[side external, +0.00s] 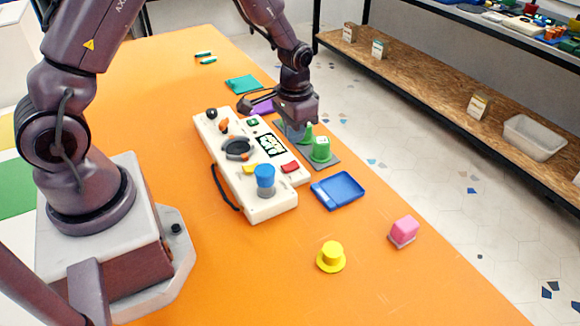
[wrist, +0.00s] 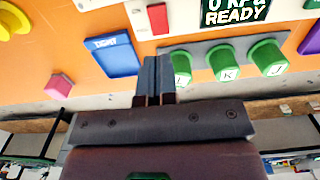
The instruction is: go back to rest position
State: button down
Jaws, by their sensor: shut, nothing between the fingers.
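My gripper (side external: 296,128) is over the far side of the white console, near a grey plate with green lettered caps (side external: 321,149). In the wrist view its two fingers (wrist: 153,78) are together with nothing between them. They show between the blue tray and the green caps (wrist: 227,62). The white console (side external: 262,211) lies on the orange table, with a blue-topped knob (side external: 265,176), a red button (side external: 290,167) and a dark display (side external: 270,146). In the wrist view the display (wrist: 235,10) reads READY. My gripper hides part of the grey plate in the side view.
A blue tray (side external: 340,190), a yellow hat-shaped piece (side external: 331,257) and a pink block (side external: 404,231) lie nearer the front. A teal tray (side external: 242,85) and a purple one (side external: 262,107) lie farther back. A shelf (side external: 440,85) stands beyond the table's right edge.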

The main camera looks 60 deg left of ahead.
jog(key=shift+r, duration=0.15)
jog(key=shift+s, duration=0.3)
jog(key=shift+s+d+g, duration=0.2)
jog(key=shift+s+g, duration=0.3)
jog(key=shift+s, duration=0.55)
jog(key=s+d+r+t, duration=0.2)
jog(key=s+r, duration=0.6)
jog(key=r, duration=0.4)
jog(key=s+d+r+t, duration=0.3)
jog(key=s+r, duration=0.5)
jog(key=r, duration=0.4)
jog(key=shift+r+t, duration=0.25)
jog(key=shift+t, duration=0.55)
